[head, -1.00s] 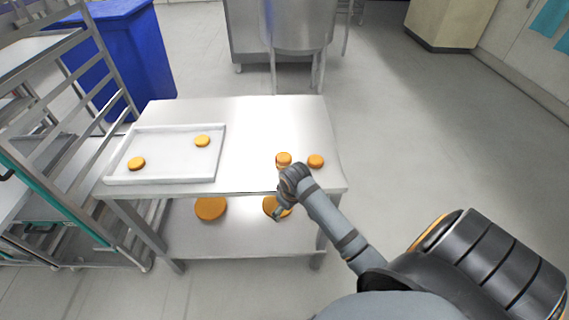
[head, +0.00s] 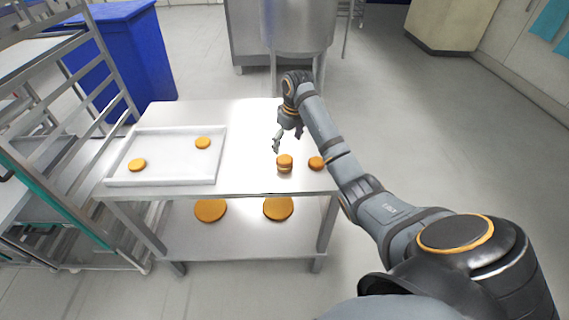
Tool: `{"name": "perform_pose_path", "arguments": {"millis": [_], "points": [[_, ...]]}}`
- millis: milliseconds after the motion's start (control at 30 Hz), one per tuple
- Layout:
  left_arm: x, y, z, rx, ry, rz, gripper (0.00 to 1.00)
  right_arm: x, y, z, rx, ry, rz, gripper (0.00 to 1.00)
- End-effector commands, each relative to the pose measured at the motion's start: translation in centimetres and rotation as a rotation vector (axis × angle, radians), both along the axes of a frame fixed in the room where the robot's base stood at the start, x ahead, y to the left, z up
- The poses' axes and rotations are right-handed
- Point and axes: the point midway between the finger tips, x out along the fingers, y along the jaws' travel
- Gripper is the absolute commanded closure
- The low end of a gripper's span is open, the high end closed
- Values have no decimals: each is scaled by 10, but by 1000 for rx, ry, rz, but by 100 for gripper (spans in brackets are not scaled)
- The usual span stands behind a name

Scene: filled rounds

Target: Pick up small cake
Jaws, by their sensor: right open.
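A small stacked cake (head: 285,164), orange-brown with a pale filling, stands on the right part of the steel table (head: 245,165). A second small cake (head: 316,163) sits just right of it, partly hidden by my right arm. Two flat orange-brown rounds, one near (head: 137,165) and one farther back (head: 203,143), lie on the white tray (head: 165,179). My right gripper (head: 287,144) is open and empty, above the table just behind the stacked cake. My left gripper does not show.
Two larger brown rounds (head: 210,210) (head: 278,208) lie on the table's lower shelf (head: 240,240). A rack (head: 105,120) stands at the left, with a blue bin (head: 130,50) behind. The table between tray and cakes is clear.

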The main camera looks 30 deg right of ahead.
Motion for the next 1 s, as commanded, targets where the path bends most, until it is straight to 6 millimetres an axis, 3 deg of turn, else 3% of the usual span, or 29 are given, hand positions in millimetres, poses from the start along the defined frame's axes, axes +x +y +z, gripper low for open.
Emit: {"name": "perform_pose_path", "arguments": {"millis": [200, 467, 733, 1000], "points": [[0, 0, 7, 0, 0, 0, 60, 4, 2, -37, 1, 5, -1, 16], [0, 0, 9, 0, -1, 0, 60, 6, 2, -51, -1, 3, 0, 16], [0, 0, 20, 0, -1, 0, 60, 11, 3, -93, 0, 4, -1, 16], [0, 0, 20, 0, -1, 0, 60, 13, 3, -100, -1, 2, 0, 16]]}}
